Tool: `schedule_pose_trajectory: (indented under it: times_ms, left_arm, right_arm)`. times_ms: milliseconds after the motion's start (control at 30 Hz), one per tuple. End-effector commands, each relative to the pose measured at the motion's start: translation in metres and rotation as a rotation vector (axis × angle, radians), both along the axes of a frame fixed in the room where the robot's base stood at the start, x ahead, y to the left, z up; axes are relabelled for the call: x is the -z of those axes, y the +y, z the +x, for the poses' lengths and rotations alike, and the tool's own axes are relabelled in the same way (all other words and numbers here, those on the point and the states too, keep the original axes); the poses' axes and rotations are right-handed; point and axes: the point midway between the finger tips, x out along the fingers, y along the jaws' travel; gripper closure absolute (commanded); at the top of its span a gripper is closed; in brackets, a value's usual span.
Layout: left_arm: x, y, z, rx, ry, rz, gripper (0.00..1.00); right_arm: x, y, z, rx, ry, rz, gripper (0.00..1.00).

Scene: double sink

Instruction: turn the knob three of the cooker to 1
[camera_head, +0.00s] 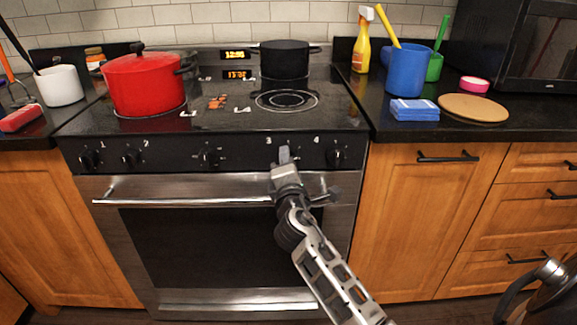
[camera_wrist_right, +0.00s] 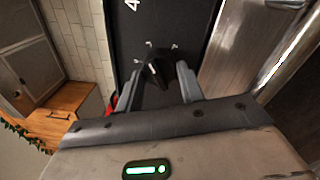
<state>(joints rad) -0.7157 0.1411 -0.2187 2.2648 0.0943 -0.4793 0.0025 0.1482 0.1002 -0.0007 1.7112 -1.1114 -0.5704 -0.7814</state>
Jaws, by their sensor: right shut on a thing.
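The black cooker front panel (camera_head: 240,152) carries a row of knobs with white numbers. Knob three (camera_wrist_right: 155,72) sits between the two fingers of my right gripper (camera_head: 285,158) in the wrist view. The gripper is shut on it, one finger on each side. In the head view the gripper hides most of this knob, just right of the printed 3. A white mark shows on the knob, but I cannot tell its setting. Knob four (camera_head: 334,158) is to the right, apart from the gripper. My left gripper is not in view.
The steel oven handle (camera_head: 185,190) runs just below the panel, close under my right gripper. A red pot (camera_head: 145,85) and a black pot (camera_head: 284,62) stand on the cooktop. Knob one (camera_head: 90,159) and knob two (camera_head: 131,158) are far left.

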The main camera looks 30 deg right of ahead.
Motion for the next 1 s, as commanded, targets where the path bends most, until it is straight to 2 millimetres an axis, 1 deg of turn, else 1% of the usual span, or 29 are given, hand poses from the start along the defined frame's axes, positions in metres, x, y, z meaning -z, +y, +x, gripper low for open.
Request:
schedule_pose_trajectory:
  times_ms: [367,400,433,467,767,867,1000]
  left_arm:
    - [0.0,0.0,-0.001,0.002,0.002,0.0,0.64]
    - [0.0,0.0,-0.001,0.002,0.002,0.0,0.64]
    - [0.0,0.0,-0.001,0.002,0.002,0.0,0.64]
    - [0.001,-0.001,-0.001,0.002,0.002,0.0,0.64]
    - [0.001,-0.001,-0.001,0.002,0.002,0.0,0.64]
    - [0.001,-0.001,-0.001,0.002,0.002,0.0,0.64]
    - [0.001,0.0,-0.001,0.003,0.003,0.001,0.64]
  right_arm:
    - [0.001,0.001,0.0,0.0,0.0,0.004,0.85]
    - [0.001,0.0,0.0,0.0,0.0,0.004,0.54]
    - [0.001,0.0,0.0,0.0,0.0,0.004,0.45]
    - [0.001,0.0,0.0,0.0,0.0,0.004,0.4]
    - [0.001,0.001,-0.001,-0.001,0.0,0.002,0.4]
    - [0.002,0.005,-0.008,-0.002,0.0,0.002,0.4]
    - [0.004,0.018,-0.029,-0.002,0.001,0.004,0.4]
